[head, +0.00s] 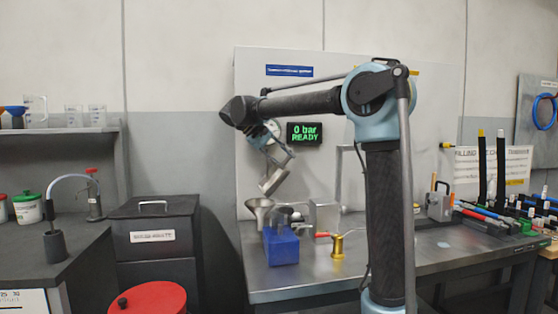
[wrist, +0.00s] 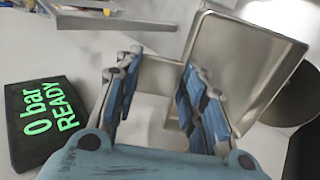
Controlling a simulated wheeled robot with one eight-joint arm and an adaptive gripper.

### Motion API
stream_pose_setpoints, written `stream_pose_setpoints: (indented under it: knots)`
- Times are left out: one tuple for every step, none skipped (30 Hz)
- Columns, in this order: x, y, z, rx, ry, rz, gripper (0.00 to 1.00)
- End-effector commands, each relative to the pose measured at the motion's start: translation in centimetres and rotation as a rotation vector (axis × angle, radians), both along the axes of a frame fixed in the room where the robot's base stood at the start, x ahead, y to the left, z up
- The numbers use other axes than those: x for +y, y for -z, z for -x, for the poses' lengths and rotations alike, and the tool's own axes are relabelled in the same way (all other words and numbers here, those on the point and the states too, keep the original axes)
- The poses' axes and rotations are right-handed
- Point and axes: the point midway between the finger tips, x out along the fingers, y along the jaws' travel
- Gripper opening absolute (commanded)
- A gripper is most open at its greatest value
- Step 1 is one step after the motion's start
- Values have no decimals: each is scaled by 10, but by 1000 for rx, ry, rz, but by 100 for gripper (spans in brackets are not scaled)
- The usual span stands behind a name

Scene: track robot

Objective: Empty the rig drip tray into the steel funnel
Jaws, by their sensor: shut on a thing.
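The drip tray (head: 273,181) is a small shallow metal tray, steeply tilted just above the steel funnel (head: 259,208). In the wrist view its bare inside and raised rim (wrist: 236,65) face me, and I see no clear liquid in it. My gripper (head: 284,158) points down above the bench. Its blue-padded fingers (wrist: 158,82) are shut on the tray's flat metal handle piece. The funnel's round mouth (wrist: 293,98) shows at the right in the wrist view, partly hidden behind the tray. Whether anything is flowing cannot be told.
A blue box (head: 282,247) stands on the bench beside the funnel. A brass spool-like piece (head: 338,247) stands to its right. The display (head: 305,133) reading "0 bar READY" is on the back panel close to my gripper.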

Motion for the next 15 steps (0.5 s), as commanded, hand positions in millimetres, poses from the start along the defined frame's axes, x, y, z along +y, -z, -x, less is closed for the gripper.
stream_pose_setpoints:
  knots:
    - [-4, 1, -1, 5, 1, -23, 2]
    - [-5, 3, -1, 10, 2, -38, 2]
    - [-7, 4, -1, 15, 3, -57, 2]
    - [-8, 5, -2, 19, 3, -72, 2]
    - [-10, 7, -3, 24, 2, -85, 2]
    - [-12, 8, -3, 30, 2, -105, 2]
    - [-13, 10, -3, 33, 2, -120, 2]
    - [-15, 11, -4, 37, 3, -134, 2]
    - [-17, 13, -4, 42, 3, -152, 2]
    - [-18, 14, -4, 46, 3, -168, 2]
    - [-19, 15, -5, 51, 3, -182, 2]
    - [-21, 17, -6, 57, 4, -200, 2]
    - [-23, 18, -6, 62, 3, -215, 2]
    - [-24, 19, -7, 65, 3, -229, 2]
    - [-26, 21, -7, 71, 3, -248, 2]
